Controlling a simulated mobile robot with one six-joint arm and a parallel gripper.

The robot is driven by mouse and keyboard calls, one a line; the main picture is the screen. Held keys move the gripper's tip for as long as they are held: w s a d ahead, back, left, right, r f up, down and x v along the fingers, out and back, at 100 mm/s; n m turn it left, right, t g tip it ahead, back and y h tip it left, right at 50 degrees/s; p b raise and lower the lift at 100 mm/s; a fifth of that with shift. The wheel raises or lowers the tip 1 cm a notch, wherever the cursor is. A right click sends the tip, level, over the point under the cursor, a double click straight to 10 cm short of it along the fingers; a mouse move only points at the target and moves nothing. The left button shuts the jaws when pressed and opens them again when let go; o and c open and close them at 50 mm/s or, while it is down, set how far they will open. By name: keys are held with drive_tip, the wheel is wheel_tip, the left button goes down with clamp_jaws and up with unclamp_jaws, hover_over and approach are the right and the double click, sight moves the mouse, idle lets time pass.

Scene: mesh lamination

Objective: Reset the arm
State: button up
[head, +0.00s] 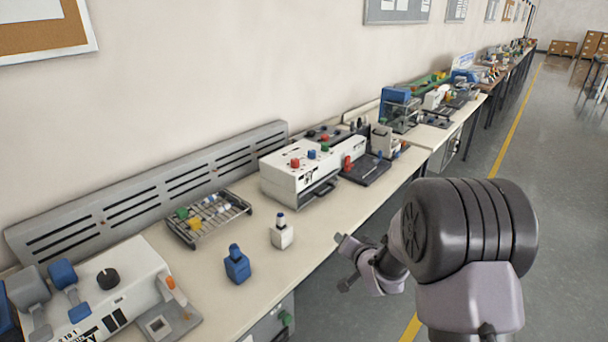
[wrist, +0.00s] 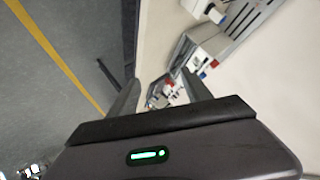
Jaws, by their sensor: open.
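My gripper (head: 346,264) is at the end of my bent arm, off the front edge of the workbench (head: 345,208) in the head view. Its jaws point left toward the bench. In the wrist view my gripper (wrist: 160,95) shows two dark fingers spread apart, with nothing between them but the view of the bench beyond. It touches nothing that I can see.
A blue bottle (head: 237,265) and a white bottle (head: 282,233) stand on the bench near its front edge. Behind them are a wire rack (head: 207,217) and a white machine (head: 313,168). Another machine (head: 100,295) is at the left. The grey floor (head: 560,200) is clear.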

drive_tip(key=s+d+r+g+h, duration=0.2)
drive_tip(key=s+r+g, duration=0.1)
drive_tip(key=s+r, duration=1.45)
drive_tip(key=s+a+g+y, duration=0.1)
drive_tip(key=s+a, duration=0.1)
drive_tip(key=s, duration=0.9)
drive_tip(key=s+a+f+n+g+y, duration=0.1)
drive_tip(key=s+a+g, duration=0.1)
drive_tip(key=s, duration=0.9)
drive_tip(key=shift+a+y+b, duration=0.25)
drive_tip(key=shift+y+b, duration=0.05)
drive_tip(key=shift+s, duration=0.1)
